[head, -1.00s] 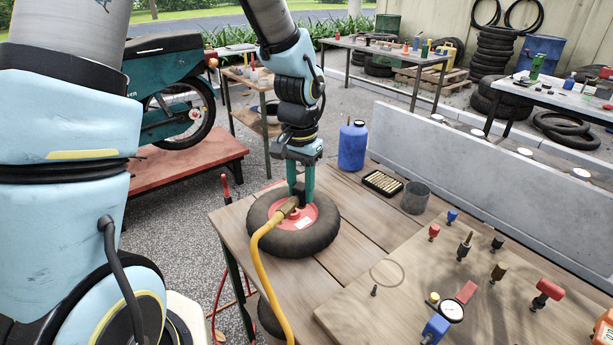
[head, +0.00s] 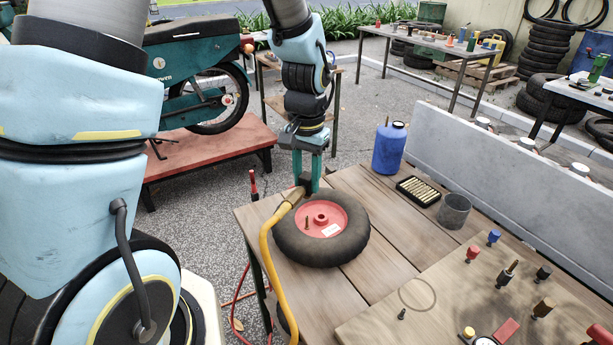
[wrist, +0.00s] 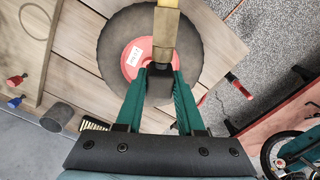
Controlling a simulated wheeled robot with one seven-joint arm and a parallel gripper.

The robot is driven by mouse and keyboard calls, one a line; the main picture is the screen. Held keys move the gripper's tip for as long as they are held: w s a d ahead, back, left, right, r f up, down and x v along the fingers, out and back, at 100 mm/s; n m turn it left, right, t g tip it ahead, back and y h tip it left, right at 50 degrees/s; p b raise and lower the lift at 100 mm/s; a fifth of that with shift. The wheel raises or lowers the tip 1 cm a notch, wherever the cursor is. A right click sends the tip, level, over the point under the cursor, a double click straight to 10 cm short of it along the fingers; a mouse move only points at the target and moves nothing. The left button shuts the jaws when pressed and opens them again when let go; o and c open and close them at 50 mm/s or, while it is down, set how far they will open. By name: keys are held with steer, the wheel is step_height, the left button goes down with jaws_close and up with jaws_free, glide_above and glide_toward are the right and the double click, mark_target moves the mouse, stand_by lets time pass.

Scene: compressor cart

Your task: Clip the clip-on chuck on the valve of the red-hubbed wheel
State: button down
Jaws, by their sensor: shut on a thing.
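The red-hubbed wheel (head: 348,244) lies flat on the wooden table, its red hub (head: 322,213) facing up. A small stem, apparently its valve (head: 307,222), stands bare on the left of the hub. My gripper (head: 308,186) is shut on the clip-on chuck (head: 291,198), above the back-left part of the tyre and apart from the stem. The chuck has a brass body and a black part between the fingers. In the wrist view, the chuck (wrist: 166,35) hides part of the wheel (wrist: 112,55); I cannot see the valve there.
A yellow hose (head: 267,265) runs from the chuck down the table's left side. A blue canister (head: 389,150), a black tray (head: 418,191) and a grey cup (head: 454,211) stand behind right. A board (head: 440,310) with several small fittings lies front right.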

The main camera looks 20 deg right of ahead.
mark_target(307, 175)
steer(key=shift+f+b, duration=1.65)
steer(key=shift+f, duration=1)
steer(key=shift+f+b, duration=0.45)
steer(key=shift+f, duration=0.65)
steer(key=shift+c, duration=2.2)
jaws_free()
steer(key=shift+r, duration=0.1)
step_height(307, 175, up, 11)
steer(key=shift+f+b, duration=0.15)
steer(key=shift+b, duration=0.65)
